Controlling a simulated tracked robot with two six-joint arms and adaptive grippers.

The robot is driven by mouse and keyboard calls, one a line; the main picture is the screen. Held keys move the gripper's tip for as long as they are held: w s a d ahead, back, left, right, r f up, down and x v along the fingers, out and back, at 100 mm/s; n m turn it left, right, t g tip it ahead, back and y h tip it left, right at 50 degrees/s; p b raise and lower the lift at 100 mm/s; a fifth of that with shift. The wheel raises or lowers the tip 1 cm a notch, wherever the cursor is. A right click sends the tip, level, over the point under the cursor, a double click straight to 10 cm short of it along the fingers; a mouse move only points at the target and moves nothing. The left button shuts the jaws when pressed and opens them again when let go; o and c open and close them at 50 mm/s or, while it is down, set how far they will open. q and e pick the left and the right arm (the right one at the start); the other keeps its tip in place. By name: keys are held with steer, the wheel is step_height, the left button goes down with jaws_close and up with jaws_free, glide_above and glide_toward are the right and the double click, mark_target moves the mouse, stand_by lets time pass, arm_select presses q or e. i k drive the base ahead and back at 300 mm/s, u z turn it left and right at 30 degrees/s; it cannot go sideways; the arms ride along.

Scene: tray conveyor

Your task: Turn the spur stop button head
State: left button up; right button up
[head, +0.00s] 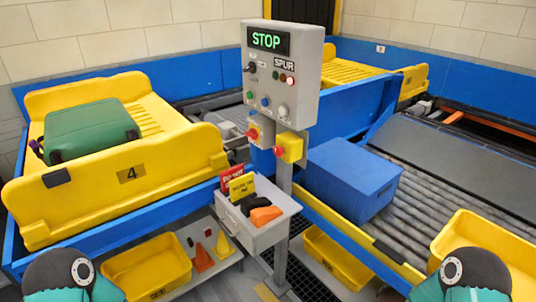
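A grey control box (284,88) stands on a post in the middle, with a lit green STOP display (268,40) and a SPUR label (284,63). One red head (278,151) sits on the yellow housing (292,146) at the post's front; the other red head (251,134) is on the post's left side. No label on either housing is readable, so I cannot tell which one is the spur stop. Only rounded links of my two arms show at the bottom corners; neither gripper is visible.
A grey shelf box (260,228) with red and yellow cards juts out below the buttons. A yellow tray (110,180) with a green suitcase (90,130) is left. A blue box (350,180) sits on rollers right. Yellow bins (150,265) stand below.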

mark_target(277, 151)
steer(key=u, duration=0.05)
steer(key=k, duration=0.6)
steer(key=u, duration=0.3)
steer(key=i, duration=0.55)
steer(key=u, duration=0.7)
steer(key=i, duration=0.95)
steer(key=z, duration=0.55)
